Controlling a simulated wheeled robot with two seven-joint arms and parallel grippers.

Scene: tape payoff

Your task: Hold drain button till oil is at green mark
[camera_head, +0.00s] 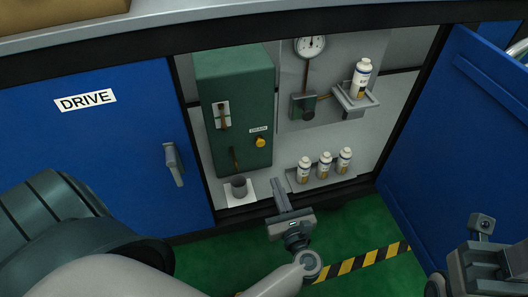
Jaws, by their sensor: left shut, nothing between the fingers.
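A dark green tank (238,95) stands inside the open cabinet. Its yellow drain button (260,142) sits at the lower right of its front, under a small DRAIN label (258,129). A sight gauge (223,115) with a brownish strip is on the tank's left side; the oil level and a green mark are too small to make out. My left gripper (279,187) is shut and empty, below and right of the button and apart from it. My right gripper (483,226) is partly in view at the lower right, away from the tank; its fingers are unclear.
A grey cup (239,186) stands on a white pad below the tank. Several white bottles (325,166) stand on the cabinet floor and one on a shelf (357,97). A dial gauge (310,46) hangs above. Blue doors (455,150) flank the opening.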

